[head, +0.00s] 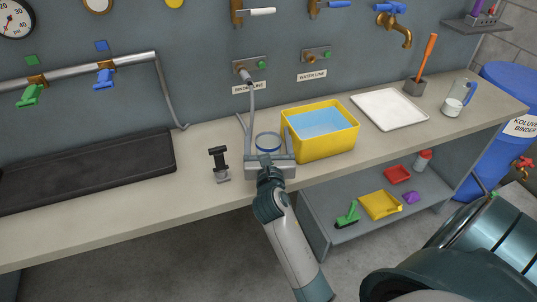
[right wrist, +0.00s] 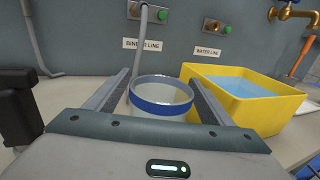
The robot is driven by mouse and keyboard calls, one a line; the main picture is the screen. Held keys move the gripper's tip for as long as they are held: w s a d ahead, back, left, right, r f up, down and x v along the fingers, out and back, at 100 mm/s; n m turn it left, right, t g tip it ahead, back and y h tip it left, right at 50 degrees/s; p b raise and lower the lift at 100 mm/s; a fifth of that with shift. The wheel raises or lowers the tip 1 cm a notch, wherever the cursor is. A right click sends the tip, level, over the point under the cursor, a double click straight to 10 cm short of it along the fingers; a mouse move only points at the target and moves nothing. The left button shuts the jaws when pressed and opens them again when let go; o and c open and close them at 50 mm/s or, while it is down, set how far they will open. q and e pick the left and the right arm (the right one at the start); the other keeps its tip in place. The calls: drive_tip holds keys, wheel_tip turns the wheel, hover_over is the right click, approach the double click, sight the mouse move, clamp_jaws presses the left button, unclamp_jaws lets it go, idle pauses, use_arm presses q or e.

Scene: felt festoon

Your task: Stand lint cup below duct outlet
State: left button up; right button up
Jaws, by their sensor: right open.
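A clear cup with a blue rim band (head: 268,142), which looks like the lint cup, stands on the bench. It also shows in the right wrist view (right wrist: 162,96). My right gripper (head: 270,160) is open, with its two fingers (right wrist: 160,92) on either side of the cup. I cannot tell whether they touch it. A thin grey pipe (head: 251,105) comes down from the binder line fitting to just behind and left of the cup. No part is labelled as the duct outlet; a grey pipe (head: 171,98) bends down the wall farther left. My left gripper is not in view.
A yellow tub of blue liquid (head: 345,143) stands close right of the cup. A small black clamp-like stand (head: 219,164) is to its left. A white tray (head: 389,109) and a blue-handled jug (head: 459,96) are farther right. Bare bench (head: 200,150) shows at left.

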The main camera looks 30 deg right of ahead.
drive_tip(key=shift+c, duration=0.9)
drive_tip(key=c, duration=1)
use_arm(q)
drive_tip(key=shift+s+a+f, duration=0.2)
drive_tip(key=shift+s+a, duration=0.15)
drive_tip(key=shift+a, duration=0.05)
use_arm(e)
drive_tip(key=shift+c, duration=0.2)
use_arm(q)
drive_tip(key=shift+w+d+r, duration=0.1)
use_arm(e)
drive_tip(key=shift+r, duration=0.1)
drive_tip(key=shift+r, duration=0.55)
wheel_tip(320, 180, up, 8)
drive_tip(key=shift+f+p, duration=0.2)
drive_tip(key=shift+p, duration=0.4)
drive_tip(key=shift+r, duration=0.45)
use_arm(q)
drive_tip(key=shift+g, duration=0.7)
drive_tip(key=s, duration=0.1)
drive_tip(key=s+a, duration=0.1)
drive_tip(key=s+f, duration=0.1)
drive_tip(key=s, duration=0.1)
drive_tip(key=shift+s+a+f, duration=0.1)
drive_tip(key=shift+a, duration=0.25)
